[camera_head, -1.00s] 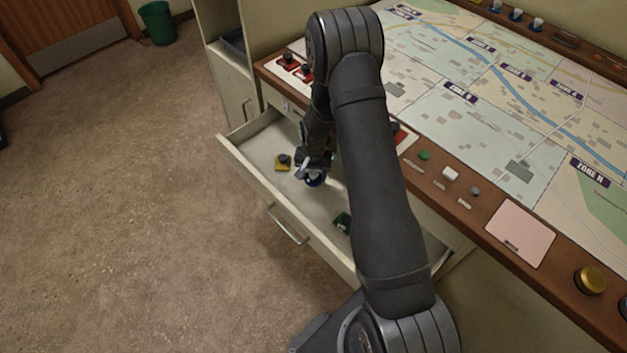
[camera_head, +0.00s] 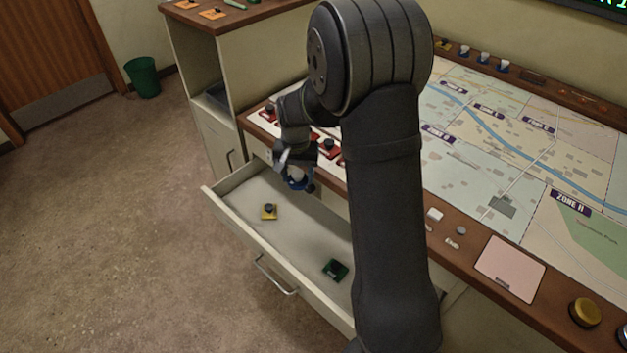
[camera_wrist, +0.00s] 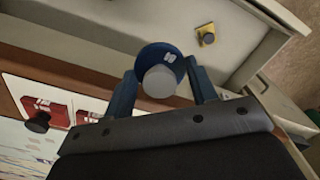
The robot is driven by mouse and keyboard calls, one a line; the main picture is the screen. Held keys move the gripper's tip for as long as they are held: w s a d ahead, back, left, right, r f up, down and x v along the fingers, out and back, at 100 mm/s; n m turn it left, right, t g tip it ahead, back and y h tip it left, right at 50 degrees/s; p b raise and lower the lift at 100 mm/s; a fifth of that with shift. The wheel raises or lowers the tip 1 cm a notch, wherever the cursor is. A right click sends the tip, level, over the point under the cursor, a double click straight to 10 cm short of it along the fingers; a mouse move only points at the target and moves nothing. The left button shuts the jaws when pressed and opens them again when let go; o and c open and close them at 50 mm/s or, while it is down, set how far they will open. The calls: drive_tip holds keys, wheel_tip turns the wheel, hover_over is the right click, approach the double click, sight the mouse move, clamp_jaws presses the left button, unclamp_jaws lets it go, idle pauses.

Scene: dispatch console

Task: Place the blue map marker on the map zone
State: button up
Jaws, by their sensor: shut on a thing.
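My gripper (camera_head: 297,178) is shut on the blue map marker (camera_head: 295,184) and holds it above the open drawer. In the wrist view the marker (camera_wrist: 158,56) shows a round blue disc with a small white label and a pale round knob between the two fingers of my gripper (camera_wrist: 163,80). The map (camera_head: 480,135) lies on the console top to the right, with purple zone labels such as ZONE H (camera_head: 570,203). My arm hides part of the map and console edge.
The open drawer (camera_head: 225,192) holds a yellow marker (camera_head: 269,211) and a green marker (camera_head: 335,270). Red pieces (camera_head: 329,147) sit on the console edge beside my gripper. A pink pad (camera_head: 510,268) and a gold knob (camera_head: 585,312) are at the right front.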

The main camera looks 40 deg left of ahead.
wheel_tip(320, 180, up, 16)
drive_tip(key=w+d+m, duration=0.7)
drive_tip(key=w+d, duration=2)
drive_tip(key=d, duration=0.1)
drive_tip(key=w+d+m, duration=0.3)
drive_tip(key=d+m, duration=0.2)
drive_tip(key=d, duration=2.5)
drive_tip(key=s+d+m, duration=0.2)
drive_tip(key=s+d, duration=0.3)
drive_tip(key=d, duration=0.7)
drive_tip(key=s+d+m, duration=0.2)
drive_tip(key=s+d, duration=0.3)
drive_tip(key=d, duration=0.8)
hover_over(617, 277)
drive_tip(key=f, duration=1.1)
drive_tip(key=shift+s+f, duration=0.2)
drive_tip(key=shift+f, duration=0.2)
drive_tip(key=shift+w+f, duration=0.15)
drive_tip(key=shift+f, duration=1.95)
drive_tip(key=shift+f, duration=0.1)
